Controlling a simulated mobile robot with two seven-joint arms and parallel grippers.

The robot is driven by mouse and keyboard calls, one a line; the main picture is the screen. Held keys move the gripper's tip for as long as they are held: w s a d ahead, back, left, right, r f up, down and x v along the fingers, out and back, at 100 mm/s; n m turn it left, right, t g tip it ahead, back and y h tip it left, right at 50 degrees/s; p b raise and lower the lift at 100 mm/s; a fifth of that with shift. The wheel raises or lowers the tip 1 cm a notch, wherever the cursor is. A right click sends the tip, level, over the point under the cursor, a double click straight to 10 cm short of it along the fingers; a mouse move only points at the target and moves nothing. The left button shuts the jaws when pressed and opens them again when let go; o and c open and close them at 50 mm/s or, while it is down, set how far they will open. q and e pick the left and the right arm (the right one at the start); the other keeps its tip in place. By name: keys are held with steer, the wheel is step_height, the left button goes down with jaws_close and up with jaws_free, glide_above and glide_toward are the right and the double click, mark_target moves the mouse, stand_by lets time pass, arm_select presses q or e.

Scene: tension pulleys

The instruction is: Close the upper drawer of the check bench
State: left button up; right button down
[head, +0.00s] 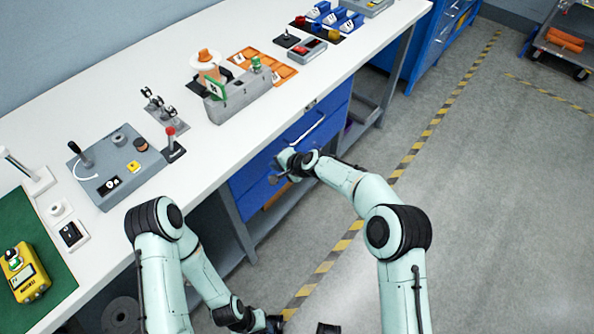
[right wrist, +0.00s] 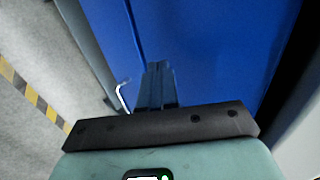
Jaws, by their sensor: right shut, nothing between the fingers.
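The check bench is the long white-topped bench (head: 185,165), with a blue drawer unit beneath its front edge. The upper drawer (head: 318,123) has a blue front with a pale bar handle (head: 305,131). I cannot tell how far it stands out. My right gripper (head: 274,173) is shut and empty, close to the left part of the blue fronts. In the right wrist view its dark fingers (right wrist: 160,80) point at a blue panel (right wrist: 205,50); contact is unclear. My left gripper (head: 274,323) is low at the bottom edge, away from the drawers; its jaws are unclear.
A grey bench leg (head: 237,222) stands left of the drawers. On the top are a grey control panel (head: 117,165), a grey fixture (head: 238,97) and a yellow meter (head: 22,272). Open grey floor (head: 470,220) lies right, crossed by yellow-black tape (head: 420,140).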

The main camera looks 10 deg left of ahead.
arm_select(q)
steer(key=shift+s+d+f, duration=0.3)
steer(key=shift+s, duration=0.1)
arm_select(e)
steer(key=f+v, duration=0.1)
steer(key=v, duration=1)
steer(key=shift+s+d, duration=0.2)
steer(key=shift+d, duration=0.3)
steer(key=shift+r, duration=0.1)
